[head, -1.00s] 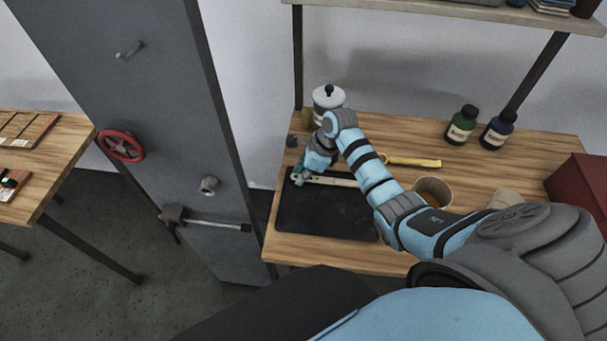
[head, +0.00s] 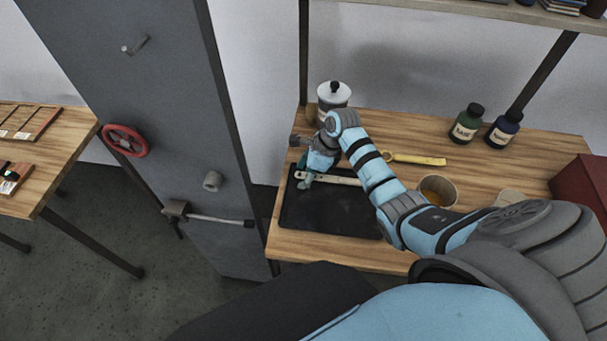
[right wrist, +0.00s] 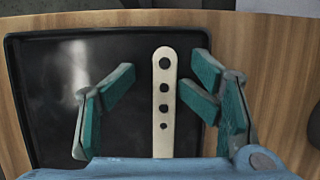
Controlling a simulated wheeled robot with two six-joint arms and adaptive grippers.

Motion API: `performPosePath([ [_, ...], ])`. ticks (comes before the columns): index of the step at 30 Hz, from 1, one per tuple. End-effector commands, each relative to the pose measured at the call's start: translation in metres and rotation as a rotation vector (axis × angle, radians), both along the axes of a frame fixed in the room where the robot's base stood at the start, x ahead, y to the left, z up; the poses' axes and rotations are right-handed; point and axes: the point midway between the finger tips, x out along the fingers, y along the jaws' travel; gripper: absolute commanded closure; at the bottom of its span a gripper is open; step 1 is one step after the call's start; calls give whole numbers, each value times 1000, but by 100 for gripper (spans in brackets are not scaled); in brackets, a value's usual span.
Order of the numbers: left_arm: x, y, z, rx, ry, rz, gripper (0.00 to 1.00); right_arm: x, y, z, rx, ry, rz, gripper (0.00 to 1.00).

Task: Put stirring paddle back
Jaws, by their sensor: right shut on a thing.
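The stirring paddle is a pale flat strip (head: 340,180) with a row of dark holes. It lies over the black tray (head: 330,213) on the wooden bench. In the right wrist view the paddle (right wrist: 164,120) runs upright between the two teal fingers, with its rounded end at the top. My right gripper (head: 306,180) is low over the tray's back left part and shut on the paddle, one finger on each side. In the right wrist view the right finger of the gripper (right wrist: 163,88) is closest to the strip. My left gripper is not in view.
A lidded pot (head: 333,97) stands behind the gripper. A grey panel (head: 150,90) with a red wheel (head: 125,141) stands left.

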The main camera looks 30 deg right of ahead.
Motion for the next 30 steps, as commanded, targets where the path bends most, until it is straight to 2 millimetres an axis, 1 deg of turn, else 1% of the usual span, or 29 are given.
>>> performPosePath([
  [1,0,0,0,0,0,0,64,-2,-5,-4,-14,7,-3,59],
  [2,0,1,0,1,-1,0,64,-2,-5,-4,-14,7,-3,59],
  [5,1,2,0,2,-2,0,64,-2,-6,0,-15,5,-3,59],
  [8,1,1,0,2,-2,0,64,-4,-7,14,-13,-1,0,59],
  [15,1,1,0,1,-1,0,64,-16,-14,62,-12,-5,2,59],
  [18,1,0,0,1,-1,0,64,-20,-15,74,-10,-6,3,59],
  [21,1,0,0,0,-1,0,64,-22,-16,78,-8,-4,2,59],
  [30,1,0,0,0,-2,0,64,-22,-16,79,-7,-4,1,59],
])
